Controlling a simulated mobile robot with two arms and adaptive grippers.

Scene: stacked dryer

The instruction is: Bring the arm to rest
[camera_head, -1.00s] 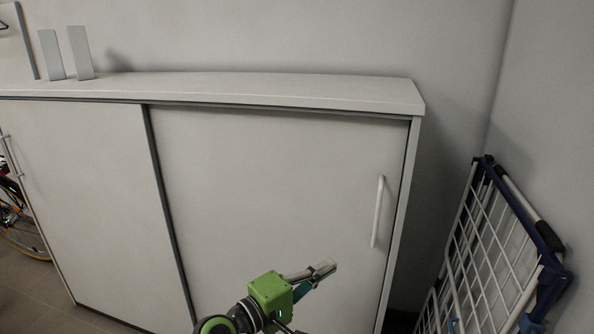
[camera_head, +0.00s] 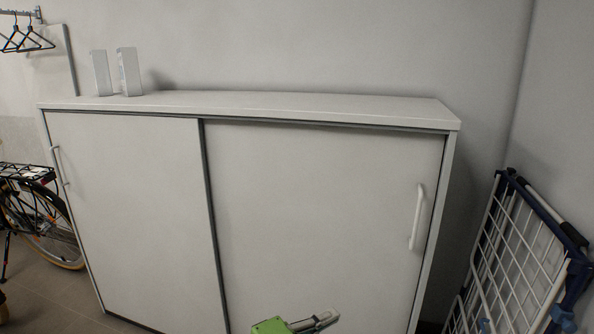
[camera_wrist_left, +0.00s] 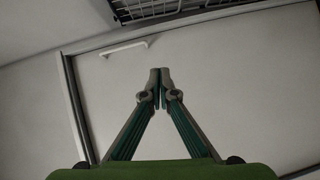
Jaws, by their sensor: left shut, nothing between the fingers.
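My left gripper (camera_head: 318,321) shows at the bottom edge of the head view, green with grey fingers, in front of the right sliding door of a white cabinet. Most of its arm is below the picture. In the left wrist view the left gripper (camera_wrist_left: 160,76) has its two fingertips together with nothing between them. It is apart from the door handle (camera_head: 417,216), which also shows in the wrist view (camera_wrist_left: 124,48). My right gripper is in neither view.
The white cabinet (camera_head: 330,190) has its sliding doors shut. A folded drying rack (camera_head: 525,260) leans by the wall at the right. A bicycle (camera_head: 40,215) stands at the left. Two white panels (camera_head: 128,72) stand on the cabinet's back left. Bare floor (camera_head: 50,300) shows at lower left.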

